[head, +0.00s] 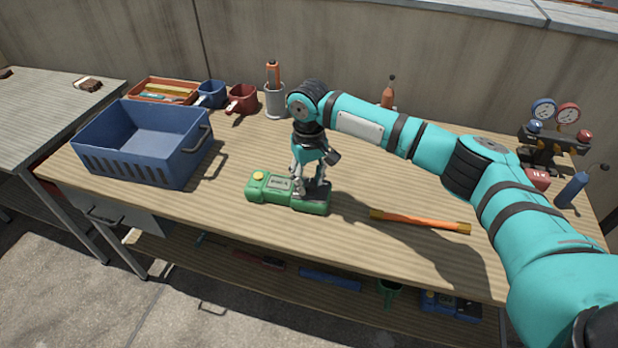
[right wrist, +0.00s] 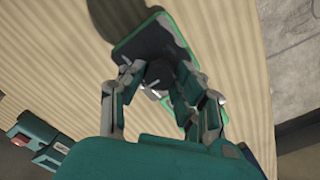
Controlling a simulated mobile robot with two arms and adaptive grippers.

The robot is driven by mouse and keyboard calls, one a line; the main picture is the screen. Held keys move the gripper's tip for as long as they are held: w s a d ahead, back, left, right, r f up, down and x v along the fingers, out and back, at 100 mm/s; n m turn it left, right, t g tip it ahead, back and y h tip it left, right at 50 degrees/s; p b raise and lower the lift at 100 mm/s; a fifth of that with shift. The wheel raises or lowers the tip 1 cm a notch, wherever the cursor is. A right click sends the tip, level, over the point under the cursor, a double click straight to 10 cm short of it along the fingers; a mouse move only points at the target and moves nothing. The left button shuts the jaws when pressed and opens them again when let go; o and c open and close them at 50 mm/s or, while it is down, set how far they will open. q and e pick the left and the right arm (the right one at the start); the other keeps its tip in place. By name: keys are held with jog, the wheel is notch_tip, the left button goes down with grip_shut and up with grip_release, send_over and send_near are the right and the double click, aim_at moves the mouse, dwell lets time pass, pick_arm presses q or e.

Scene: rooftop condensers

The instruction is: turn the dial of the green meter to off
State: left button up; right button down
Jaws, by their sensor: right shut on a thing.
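The green meter (head: 288,205) lies flat on the wooden workbench, with a small screen and a yellow button at its left end. My right gripper (head: 312,188) points down over the meter's right half. In the right wrist view the gripper (right wrist: 163,95) is shut on the dark round dial (right wrist: 160,74) on the meter's face (right wrist: 150,47). The fingers partly hide the dial, and its pointer setting cannot be read. My left gripper shows in neither view.
A blue crate (head: 130,158) stands at the bench's left. Behind are an orange tray (head: 150,90), mugs (head: 242,99) and a grey cup (head: 275,103). An orange rod (head: 420,221) lies to the right of the meter. Gauges (head: 556,112) stand at the back right. The bench between crate and meter is clear.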

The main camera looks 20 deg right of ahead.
jog(key=shift+r+n+p, duration=0.2)
jog(key=shift+n+p, duration=0.2)
jog(key=shift+p, duration=0.35)
jog(key=n+p, duration=0.4)
jog(key=p, duration=0.2)
jog(key=shift+n, duration=0.3)
jog(key=n+p, duration=0.2)
jog(key=n, duration=0.1)
jog(key=shift+n, duration=0.3)
jog(key=n+p, duration=0.2)
jog(key=n, duration=0.1)
jog(key=shift+f+n, duration=0.1)
jog(key=shift+n, duration=0.2)
jog(key=n, duration=0.3)
jog(key=shift+n+p, duration=0.35)
jog(key=shift+n, duration=0.05)
jog(key=n, duration=0.3)
jog(key=shift+n, duration=2.2)
